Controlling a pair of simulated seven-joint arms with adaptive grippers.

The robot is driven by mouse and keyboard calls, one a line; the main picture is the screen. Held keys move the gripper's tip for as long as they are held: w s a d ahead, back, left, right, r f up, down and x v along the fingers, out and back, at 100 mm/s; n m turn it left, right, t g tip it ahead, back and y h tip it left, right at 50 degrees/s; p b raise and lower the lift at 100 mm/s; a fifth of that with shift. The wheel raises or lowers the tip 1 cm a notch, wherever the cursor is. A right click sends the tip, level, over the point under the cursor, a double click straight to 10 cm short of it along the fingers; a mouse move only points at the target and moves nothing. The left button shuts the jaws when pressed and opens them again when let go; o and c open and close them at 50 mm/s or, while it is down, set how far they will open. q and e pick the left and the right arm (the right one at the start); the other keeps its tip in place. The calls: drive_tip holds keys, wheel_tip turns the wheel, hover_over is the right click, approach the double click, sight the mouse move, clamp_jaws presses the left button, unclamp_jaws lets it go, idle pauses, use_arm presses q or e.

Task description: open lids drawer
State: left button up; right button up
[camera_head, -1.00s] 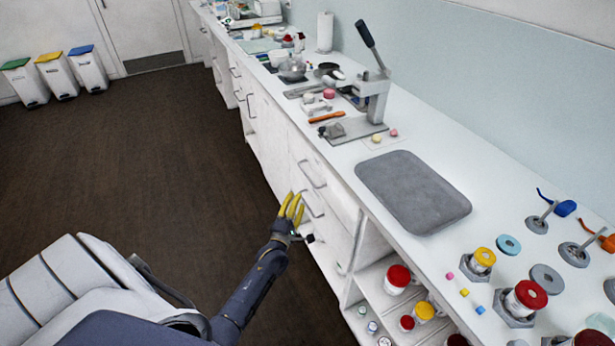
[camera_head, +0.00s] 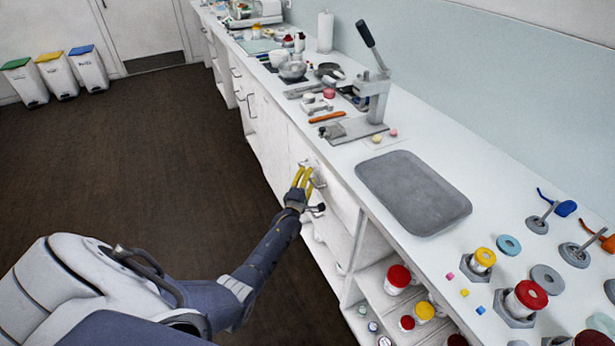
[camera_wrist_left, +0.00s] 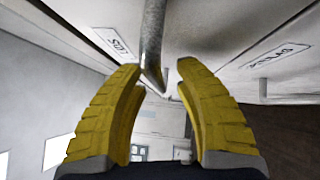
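My left gripper (camera_head: 303,174) has yellow fingers and is at the upper drawer handles of the white cabinet front in the head view. In the left wrist view its fingers (camera_wrist_left: 158,70) are apart, with a grey metal bar handle (camera_wrist_left: 152,45) between and just beyond the tips. A label (camera_wrist_left: 115,42) that seems to read LIDS, upside down, is left of this handle. Another label (camera_wrist_left: 278,55), hard to read, is on a front to the right. The drawer fronts look closed. Finger contact with the handle cannot be told. My right gripper is not in view.
The white counter (camera_head: 440,140) runs above the drawers, with a grey tray (camera_head: 412,192) and a lever press (camera_head: 370,90) on it. Open shelves with a red-lidded jar (camera_head: 398,278) are right of the drawers. The dark floor (camera_head: 150,150) left of the cabinet is clear.

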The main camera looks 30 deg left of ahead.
use_arm(q)
drive_tip(key=shift+o, duration=0.3)
clamp_jaws()
idle(0.6)
